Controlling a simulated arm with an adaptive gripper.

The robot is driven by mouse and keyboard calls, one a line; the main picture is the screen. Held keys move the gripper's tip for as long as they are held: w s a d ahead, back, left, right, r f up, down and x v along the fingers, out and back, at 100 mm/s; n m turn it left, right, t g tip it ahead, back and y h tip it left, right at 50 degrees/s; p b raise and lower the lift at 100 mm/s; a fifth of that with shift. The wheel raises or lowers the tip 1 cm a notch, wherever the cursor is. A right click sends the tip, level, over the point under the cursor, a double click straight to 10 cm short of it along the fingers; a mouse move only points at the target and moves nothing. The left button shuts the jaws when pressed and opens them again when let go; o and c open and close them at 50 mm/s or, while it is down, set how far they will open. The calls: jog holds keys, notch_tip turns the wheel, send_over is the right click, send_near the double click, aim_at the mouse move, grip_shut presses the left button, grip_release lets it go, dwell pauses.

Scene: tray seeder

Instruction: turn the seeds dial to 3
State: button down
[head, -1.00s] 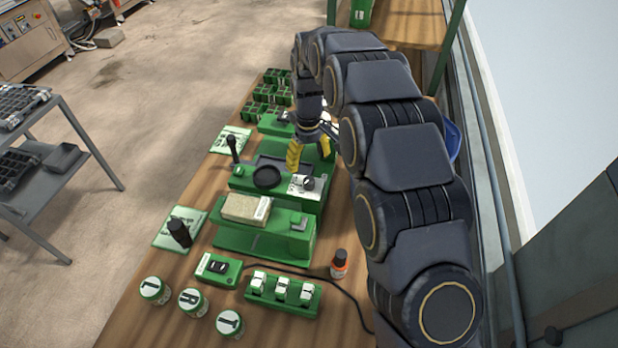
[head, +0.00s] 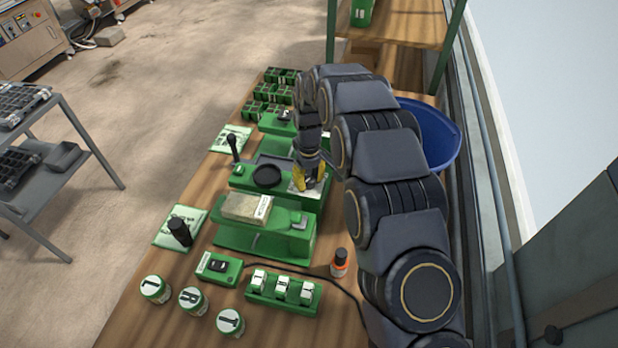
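The green seeder (head: 237,180) stands mid-table with a round black cup on its left part. The seeds dial is a small dark knob on a white plate (head: 295,187) at the right end. My gripper (head: 311,187) points down over this plate, its two yellow-tipped fingers apart, one on each side of where the dial sits. The gripper hides the dial and most of its scale, so I cannot read its setting. I cannot tell whether the fingers touch the dial.
Lettered jars (head: 155,289) stand at the front left. Green seed trays (head: 268,93) lie behind. A blue bin (head: 437,135) is at right.

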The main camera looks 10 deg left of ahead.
jog(key=shift+m, duration=0.3)
jog(key=m, duration=0.5)
jog(key=shift+f, duration=0.1)
jog(key=m, duration=0.6)
jog(key=shift+m, duration=0.3)
jog(key=m, duration=0.5)
jog(key=shift+d, duration=0.1)
jog(key=m, duration=0.6)
jog(key=shift+m, duration=0.3)
